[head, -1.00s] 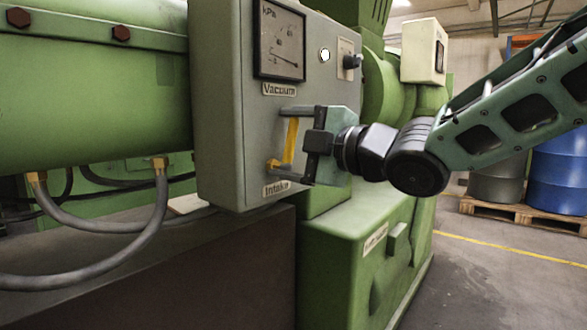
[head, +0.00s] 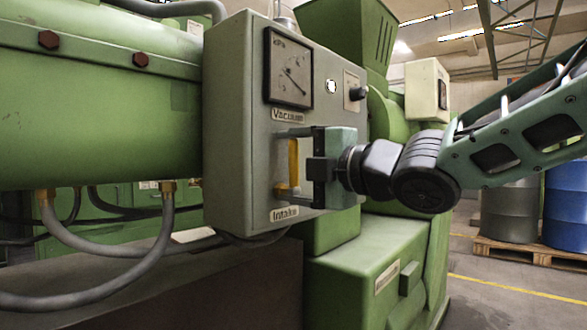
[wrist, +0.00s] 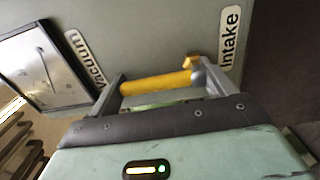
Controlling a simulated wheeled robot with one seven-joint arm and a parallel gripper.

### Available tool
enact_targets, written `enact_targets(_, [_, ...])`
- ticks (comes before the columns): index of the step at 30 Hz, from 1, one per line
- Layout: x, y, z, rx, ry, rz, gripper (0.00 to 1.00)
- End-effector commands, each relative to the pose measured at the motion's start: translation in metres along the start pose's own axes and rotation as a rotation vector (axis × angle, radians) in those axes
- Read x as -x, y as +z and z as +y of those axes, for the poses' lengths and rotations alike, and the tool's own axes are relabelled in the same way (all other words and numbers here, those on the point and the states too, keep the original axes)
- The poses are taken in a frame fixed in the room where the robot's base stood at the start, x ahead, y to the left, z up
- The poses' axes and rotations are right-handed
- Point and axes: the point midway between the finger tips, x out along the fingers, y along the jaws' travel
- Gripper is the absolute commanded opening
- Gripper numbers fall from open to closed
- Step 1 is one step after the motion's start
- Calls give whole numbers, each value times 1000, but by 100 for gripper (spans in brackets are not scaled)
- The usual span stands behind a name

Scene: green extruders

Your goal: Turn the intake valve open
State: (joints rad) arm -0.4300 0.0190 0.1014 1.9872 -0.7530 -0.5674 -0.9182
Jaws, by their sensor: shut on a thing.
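The intake valve is a yellow lever handle (head: 293,163) on the front of a grey panel box, just above the "Intake" label (head: 284,214). It stands about upright in the head view. In the wrist view the yellow handle (wrist: 155,83) lies across the picture, with its yellow pivot end (wrist: 192,62) beside the "Intake" label (wrist: 231,36). My gripper (head: 282,163) is shut on the handle, one finger at its upper end and one at its lower, pivot end. The fingers (wrist: 162,76) also show in the wrist view. The exact contact at the fingertips is partly hidden.
A vacuum gauge (head: 288,68) sits above the handle, with a "Vacuum" label (head: 288,115) under it. A white light (head: 331,87) and a black knob (head: 357,93) are to its right. Hoses (head: 105,245) hang at lower left. Free floor (head: 510,305) is at right.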

Motion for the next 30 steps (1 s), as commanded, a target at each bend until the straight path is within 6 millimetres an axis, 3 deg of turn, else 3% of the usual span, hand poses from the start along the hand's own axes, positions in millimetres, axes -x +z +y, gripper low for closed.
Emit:
enact_targets(2, [0,-1,-1,5,-2,2,42])
enact_targets(3, [0,-1,-1,5,-2,2,85])
enact_targets(5, [0,-1,-1,5,-2,2,100])
enact_targets(19, [8,0,0,2,-1,0,100])
enact_targets(23, [29,0,2,2,0,-1,100])
enact_targets(30, [85,0,3,4,0,-2,100])
